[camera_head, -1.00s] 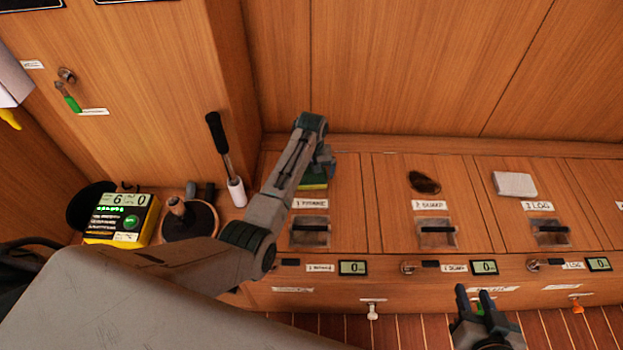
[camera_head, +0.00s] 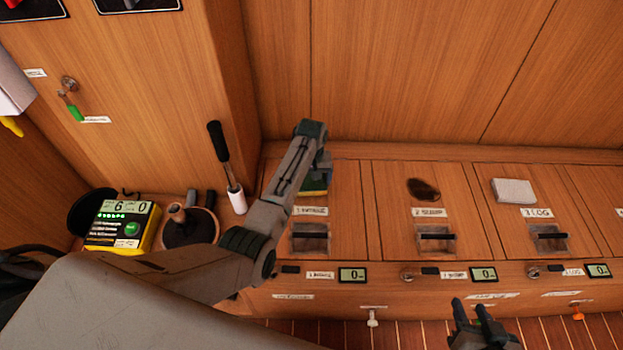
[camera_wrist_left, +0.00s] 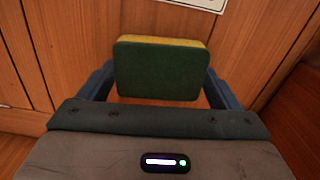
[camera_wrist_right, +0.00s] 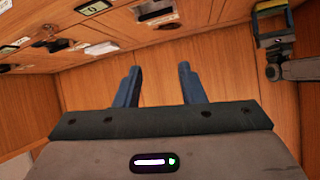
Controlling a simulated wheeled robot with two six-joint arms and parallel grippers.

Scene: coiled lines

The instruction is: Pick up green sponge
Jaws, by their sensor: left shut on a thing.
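The green sponge (camera_wrist_left: 161,72) with a yellow side sits between the two blue fingers of my left gripper (camera_wrist_left: 160,85) in the left wrist view. The left gripper is shut on it. In the head view the sponge (camera_head: 313,188) shows only in part, below the end of my left arm, over the left counter panel; the wrist hides the rest. I cannot tell whether it touches the panel. My right gripper (camera_head: 472,310) is at the lower right of the head view, in front of the counter. Its fingers are apart and empty in the right wrist view (camera_wrist_right: 157,80).
A dark brown object (camera_head: 423,189) lies on the middle panel and a white block (camera_head: 514,191) on the right one. A yellow-black device (camera_head: 121,225), a round dark object (camera_head: 190,227) and a white-and-black handled tool (camera_head: 227,170) stand left of my left arm.

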